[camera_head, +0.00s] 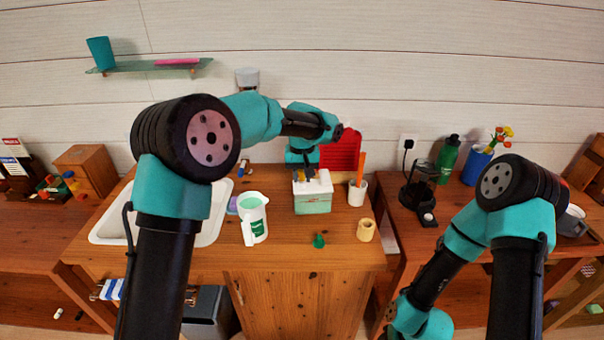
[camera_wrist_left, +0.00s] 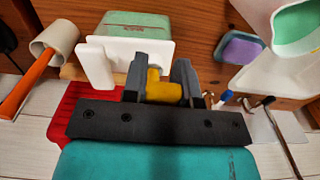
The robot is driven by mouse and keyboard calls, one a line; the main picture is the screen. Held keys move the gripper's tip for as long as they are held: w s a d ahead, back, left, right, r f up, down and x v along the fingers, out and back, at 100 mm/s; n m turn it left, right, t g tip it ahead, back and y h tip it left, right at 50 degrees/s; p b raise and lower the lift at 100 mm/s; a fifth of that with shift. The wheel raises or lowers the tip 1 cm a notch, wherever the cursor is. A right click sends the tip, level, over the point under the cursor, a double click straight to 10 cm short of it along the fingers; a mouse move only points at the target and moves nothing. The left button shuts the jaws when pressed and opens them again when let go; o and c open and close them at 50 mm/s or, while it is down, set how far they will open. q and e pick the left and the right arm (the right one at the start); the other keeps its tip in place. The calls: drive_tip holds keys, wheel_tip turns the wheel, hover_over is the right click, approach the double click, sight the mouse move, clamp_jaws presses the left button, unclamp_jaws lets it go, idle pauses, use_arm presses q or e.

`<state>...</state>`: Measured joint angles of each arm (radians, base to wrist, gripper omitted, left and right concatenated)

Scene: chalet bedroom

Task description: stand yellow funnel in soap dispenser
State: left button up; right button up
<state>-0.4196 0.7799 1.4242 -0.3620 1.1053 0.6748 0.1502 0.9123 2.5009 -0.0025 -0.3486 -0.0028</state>
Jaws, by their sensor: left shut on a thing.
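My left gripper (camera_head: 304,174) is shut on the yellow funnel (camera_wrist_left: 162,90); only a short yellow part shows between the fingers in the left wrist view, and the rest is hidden. A white-and-green box (camera_head: 313,199), which looks like the soap dispenser, stands on the wooden counter directly below the gripper in the head view. Its green body also shows in the left wrist view (camera_wrist_left: 135,24), just beyond the fingertips. I cannot tell whether the funnel touches it. My right arm is folded at the lower right of the head view, and its gripper is out of sight.
A white jug (camera_head: 254,222) with green contents stands left of the box, by a sink (camera_head: 112,229). A cup with an orange stick (camera_head: 357,193), a tan ring (camera_head: 366,230) and a small green piece (camera_head: 319,241) are to the right and front. The counter's front is mostly clear.

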use_arm(q)
drive_tip(key=shift+f, duration=2.4)
drive_tip(key=o, duration=1)
wheel_tip(320, 180, up, 17)
drive_tip(key=shift+s+r, duration=0.1)
drive_tip(key=shift+r, duration=0.1)
drive_tip(key=shift+f, duration=0.1)
idle(0.6)
